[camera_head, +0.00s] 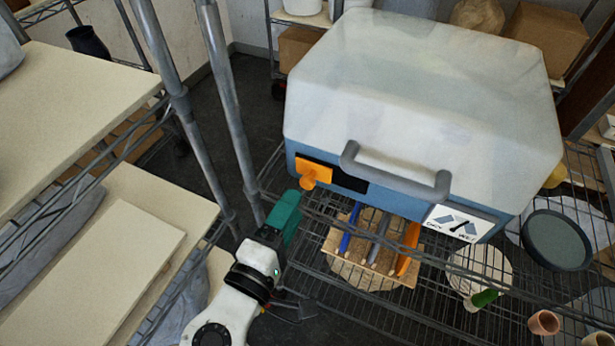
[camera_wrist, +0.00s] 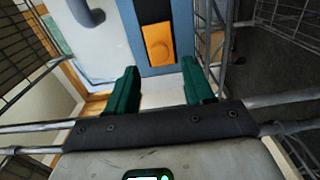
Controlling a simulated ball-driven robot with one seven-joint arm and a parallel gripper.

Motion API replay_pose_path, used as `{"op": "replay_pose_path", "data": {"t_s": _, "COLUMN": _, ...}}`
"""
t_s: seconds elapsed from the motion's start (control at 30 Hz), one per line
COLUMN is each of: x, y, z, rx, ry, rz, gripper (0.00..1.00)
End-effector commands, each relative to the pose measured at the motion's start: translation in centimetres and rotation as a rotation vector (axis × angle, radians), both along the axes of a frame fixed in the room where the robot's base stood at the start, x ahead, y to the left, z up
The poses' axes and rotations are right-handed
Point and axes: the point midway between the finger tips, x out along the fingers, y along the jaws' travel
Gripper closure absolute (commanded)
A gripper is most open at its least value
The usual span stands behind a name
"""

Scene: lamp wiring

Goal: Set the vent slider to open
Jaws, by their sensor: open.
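The orange vent slider (camera_head: 314,170) with its round knob sits at the left end of a dark slot on the blue front of a kiln-like box (camera_head: 420,90). In the wrist view the slider (camera_wrist: 158,44) is at the near end of the slot (camera_wrist: 152,10). My gripper (camera_head: 292,204) is just below and left of the slider. In the wrist view my green fingers (camera_wrist: 159,70) are apart, one on each side of the slider's line and short of it. Nothing is between them, and they appear not to touch the slider.
A grey bar handle (camera_head: 395,178) juts out right of the slot, above a white dial panel (camera_head: 462,222). A wooden tray (camera_head: 345,268) with tools lies on the wire shelf below. Metal shelf posts (camera_head: 232,110) stand close left of my gripper.

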Motion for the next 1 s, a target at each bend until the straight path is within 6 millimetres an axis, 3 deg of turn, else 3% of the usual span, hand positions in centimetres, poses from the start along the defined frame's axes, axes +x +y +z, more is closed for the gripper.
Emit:
{"op": "replay_pose_path", "data": {"t_s": 0.2, "x": 3.8, "y": -1.4, "z": 0.1, "rx": 0.001, "ry": 0.001, "rz": -0.003, "gripper": 0.48}}
{"op": "replay_pose_path", "data": {"t_s": 0.4, "x": 6.0, "y": -2.2, "z": 0.1, "rx": 0.002, "ry": -0.001, "rz": -0.001, "gripper": 0.48}}
{"op": "replay_pose_path", "data": {"t_s": 0.83, "x": 6.8, "y": -2.5, "z": 0.0, "rx": 0.001, "ry": 0.001, "rz": 0.000, "gripper": 0.49}}
{"op": "replay_pose_path", "data": {"t_s": 1.0, "x": 6.7, "y": -2.5, "z": 0.0, "rx": 0.001, "ry": 0.001, "rz": 0.000, "gripper": 0.65}}
